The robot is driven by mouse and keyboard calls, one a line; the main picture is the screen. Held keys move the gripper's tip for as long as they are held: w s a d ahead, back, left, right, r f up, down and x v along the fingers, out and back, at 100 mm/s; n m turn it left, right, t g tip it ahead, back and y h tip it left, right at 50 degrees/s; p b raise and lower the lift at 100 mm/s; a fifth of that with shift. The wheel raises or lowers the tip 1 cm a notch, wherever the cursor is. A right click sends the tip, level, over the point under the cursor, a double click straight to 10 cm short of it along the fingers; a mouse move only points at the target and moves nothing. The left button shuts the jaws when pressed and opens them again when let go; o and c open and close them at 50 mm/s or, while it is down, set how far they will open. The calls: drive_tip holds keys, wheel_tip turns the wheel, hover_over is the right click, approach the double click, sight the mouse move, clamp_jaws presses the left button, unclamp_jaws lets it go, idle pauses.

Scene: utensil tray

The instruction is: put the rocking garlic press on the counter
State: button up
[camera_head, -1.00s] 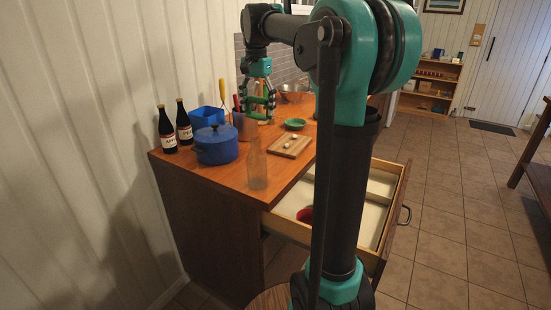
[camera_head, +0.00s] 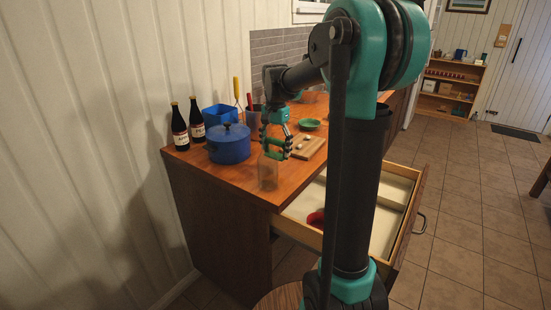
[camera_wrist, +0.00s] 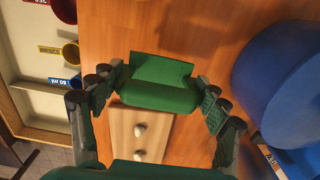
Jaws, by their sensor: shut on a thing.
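My gripper (camera_head: 275,150) is over the counter (camera_head: 236,176), near its front edge, in the head view. In the wrist view the fingers close from both sides on a green curved piece (camera_wrist: 157,88), which I take to be the rocking garlic press. It is held above the counter, with wood and the cutting board behind it. In the head view the green piece is small and partly hidden by the fingers, so its exact height over the wood is hard to judge.
A clear bottle (camera_head: 267,174) stands close to my gripper. A blue pot (camera_head: 229,146), dark bottles (camera_head: 180,130) and a blue bin (camera_head: 214,116) stand left. A cutting board (camera_head: 309,147) with garlic and a green bowl (camera_head: 310,124) lie behind. The drawer (camera_head: 407,215) is open.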

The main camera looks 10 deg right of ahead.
sight(275, 139)
drive_tip(key=shift+f, duration=2.05)
drive_tip(key=shift+f, duration=0.15)
drive_tip(key=o, duration=1.2)
wheel_tip(275, 139, up, 12)
drive_tip(key=shift+r, duration=0.15)
